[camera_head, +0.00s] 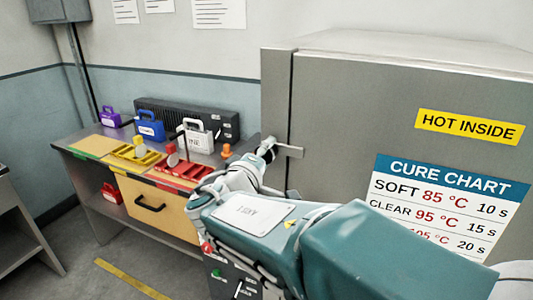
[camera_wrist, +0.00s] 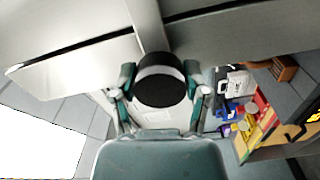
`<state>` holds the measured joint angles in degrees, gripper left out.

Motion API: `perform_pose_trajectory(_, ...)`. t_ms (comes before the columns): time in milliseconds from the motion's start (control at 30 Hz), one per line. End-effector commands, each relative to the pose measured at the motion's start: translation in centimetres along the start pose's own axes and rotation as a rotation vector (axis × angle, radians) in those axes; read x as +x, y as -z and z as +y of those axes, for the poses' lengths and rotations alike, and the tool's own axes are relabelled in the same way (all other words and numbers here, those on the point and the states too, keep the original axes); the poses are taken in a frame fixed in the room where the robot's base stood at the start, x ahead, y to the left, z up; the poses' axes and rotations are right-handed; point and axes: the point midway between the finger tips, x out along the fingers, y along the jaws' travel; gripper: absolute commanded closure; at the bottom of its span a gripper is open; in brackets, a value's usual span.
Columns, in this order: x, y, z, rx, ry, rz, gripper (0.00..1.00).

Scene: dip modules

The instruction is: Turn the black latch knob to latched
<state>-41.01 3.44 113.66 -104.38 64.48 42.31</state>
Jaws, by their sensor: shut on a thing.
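The black latch knob (camera_wrist: 160,88), a round black cylinder with a pale band, fills the middle of the wrist view. My gripper (camera_wrist: 158,95) has one teal-and-grey finger on each side of it and is shut on it. In the head view my gripper (camera_head: 267,150) is at the left edge of the grey cabinet (camera_head: 350,100), beside a short metal bar (camera_head: 288,150). I cannot tell from these views whether the knob points to latched.
A workbench (camera_head: 80,150) stands left of the cabinet. It holds purple, blue and white (camera_head: 197,134) cases, a yellow tray (camera_head: 140,155), a red tray (camera_head: 185,168) and an orange knob-like piece (camera_head: 226,150). The cabinet carries a yellow HOT INSIDE sign (camera_head: 470,126). Floor lies open at lower left.

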Motion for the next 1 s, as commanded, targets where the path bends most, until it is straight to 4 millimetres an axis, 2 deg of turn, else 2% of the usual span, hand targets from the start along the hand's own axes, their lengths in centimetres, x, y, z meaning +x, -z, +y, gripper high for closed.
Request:
perform_pose_trajectory(33, 0.0, -0.1, -0.7, -0.003, 0.013, -0.002, 1.00)
perform_pose_trajectory(367, 0.0, -0.1, -0.7, -0.001, 0.014, -0.002, 1.00)
perform_pose_trajectory(400, 0.0, -0.1, -0.7, -0.001, 0.014, -0.002, 0.36)
perform_pose_trajectory(467, 0.0, -0.1, -0.7, -0.001, 0.014, -0.002, 0.09)
perform_pose_trajectory(500, 0.0, -0.1, -0.7, -0.001, 0.013, -0.002, 0.07)
perform_pose_trajectory(867, 0.0, -0.1, -0.2, 0.003, 0.006, -0.001, 0.07)
perform_pose_trajectory(1000, -1.1, 0.0, -0.2, 0.004, 0.006, 0.001, 0.07)
